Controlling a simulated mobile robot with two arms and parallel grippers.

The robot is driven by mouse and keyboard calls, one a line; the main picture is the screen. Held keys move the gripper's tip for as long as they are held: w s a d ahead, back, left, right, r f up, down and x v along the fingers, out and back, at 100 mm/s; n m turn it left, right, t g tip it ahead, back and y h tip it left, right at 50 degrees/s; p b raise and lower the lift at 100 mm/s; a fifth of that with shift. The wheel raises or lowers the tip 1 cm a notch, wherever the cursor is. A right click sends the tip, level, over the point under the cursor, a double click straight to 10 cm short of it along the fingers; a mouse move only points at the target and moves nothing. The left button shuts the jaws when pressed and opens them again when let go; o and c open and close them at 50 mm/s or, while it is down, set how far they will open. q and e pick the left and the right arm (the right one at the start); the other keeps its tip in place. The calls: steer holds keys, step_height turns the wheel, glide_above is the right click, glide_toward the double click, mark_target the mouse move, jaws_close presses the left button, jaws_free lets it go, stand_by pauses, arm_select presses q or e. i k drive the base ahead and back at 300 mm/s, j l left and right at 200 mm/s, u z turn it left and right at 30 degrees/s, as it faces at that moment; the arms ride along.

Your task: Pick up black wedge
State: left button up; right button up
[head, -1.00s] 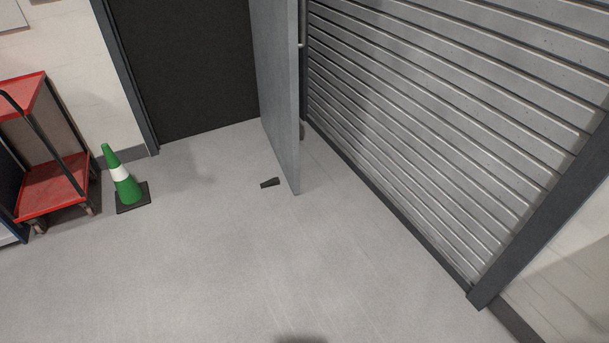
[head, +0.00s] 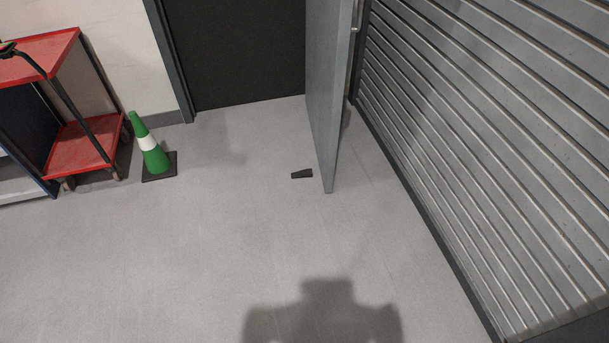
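The black wedge (head: 301,174) is a small dark piece lying on the grey floor in the head view, a little above and right of the middle. It lies just left of the bottom edge of the open grey door (head: 328,110). A narrow strip of floor seems to show between wedge and door; I cannot tell if they touch. Neither of my grippers is in view.
A green and white cone (head: 153,150) stands at the left, beside a red cart (head: 82,148). A grey roller shutter (head: 490,150) fills the right side. The floor (head: 200,250) in front of the wedge is clear, with a dark shadow (head: 325,315) at the bottom.

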mark_target(307, 173)
steer(key=i+j+z, duration=0.15)
steer(key=z, duration=0.25)
steer(key=i+j+z, duration=0.15)
steer(key=z, duration=0.2)
steer(key=i+j+z, duration=0.1)
steer(key=j, duration=0.25)
steer(key=i+j+z, duration=0.15)
steer(key=j, duration=0.25)
steer(key=i+j+z, duration=0.1)
steer(key=j, duration=0.3)
steer(key=i+j+z, duration=0.1)
steer(key=i+j, duration=0.15)
steer(key=j, duration=0.15)
steer(key=i+j+z, duration=0.1)
steer(key=j, duration=0.35)
